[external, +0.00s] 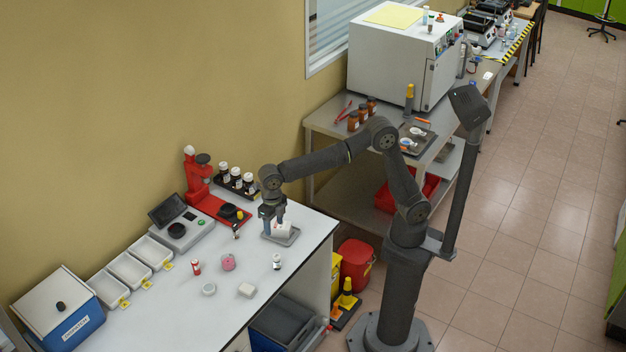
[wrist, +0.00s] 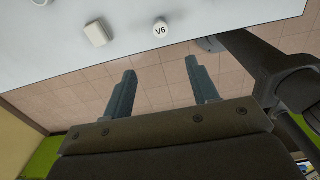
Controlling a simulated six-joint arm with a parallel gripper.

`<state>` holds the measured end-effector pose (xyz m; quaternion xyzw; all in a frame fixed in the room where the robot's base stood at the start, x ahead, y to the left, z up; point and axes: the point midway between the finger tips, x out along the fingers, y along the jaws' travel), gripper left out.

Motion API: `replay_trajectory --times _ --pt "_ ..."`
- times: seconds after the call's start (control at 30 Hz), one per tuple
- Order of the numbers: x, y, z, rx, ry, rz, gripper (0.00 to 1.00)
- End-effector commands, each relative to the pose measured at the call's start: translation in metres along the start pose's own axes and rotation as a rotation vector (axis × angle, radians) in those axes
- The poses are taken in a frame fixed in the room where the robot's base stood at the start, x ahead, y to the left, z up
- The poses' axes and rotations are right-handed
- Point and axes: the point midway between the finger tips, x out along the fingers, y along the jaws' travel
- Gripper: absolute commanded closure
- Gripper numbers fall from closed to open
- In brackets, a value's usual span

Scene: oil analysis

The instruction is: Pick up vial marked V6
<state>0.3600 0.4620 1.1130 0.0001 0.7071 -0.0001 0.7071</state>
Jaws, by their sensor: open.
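The vial marked V6 (wrist: 160,29) shows in the wrist view as a round white cap with "V6" on it, standing on the white bench near its edge. In the external view a small white-capped vial (external: 277,262) stands upright near the front edge of the bench; its label is too small to read. My gripper (wrist: 161,69) is open, with nothing between its fingers, and apart from V6. In the external view my gripper (external: 273,221) points down over the grey tray (external: 285,241), behind the vial.
A white block (wrist: 97,33) lies beside V6 and also shows in the external view (external: 246,290). A pink item (external: 228,263), a small red-and-white vial (external: 196,267) and a white ring (external: 208,289) are farther left. A red instrument (external: 197,176) stands by the wall.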

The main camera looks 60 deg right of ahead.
Motion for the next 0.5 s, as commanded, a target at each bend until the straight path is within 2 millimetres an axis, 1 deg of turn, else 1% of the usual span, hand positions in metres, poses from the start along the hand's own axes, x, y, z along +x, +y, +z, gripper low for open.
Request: replay_trajectory --times 0.13,0.23,0.37,0.5 --pt "0.003 -0.002 0.003 0.022 -0.010 0.003 0.46" --pt "0.014 -0.008 0.014 0.112 -0.055 0.022 0.46" --pt "0.038 -0.024 0.042 0.334 -0.164 0.091 0.46" --pt "0.064 -0.046 0.071 0.597 -0.279 0.221 0.46"
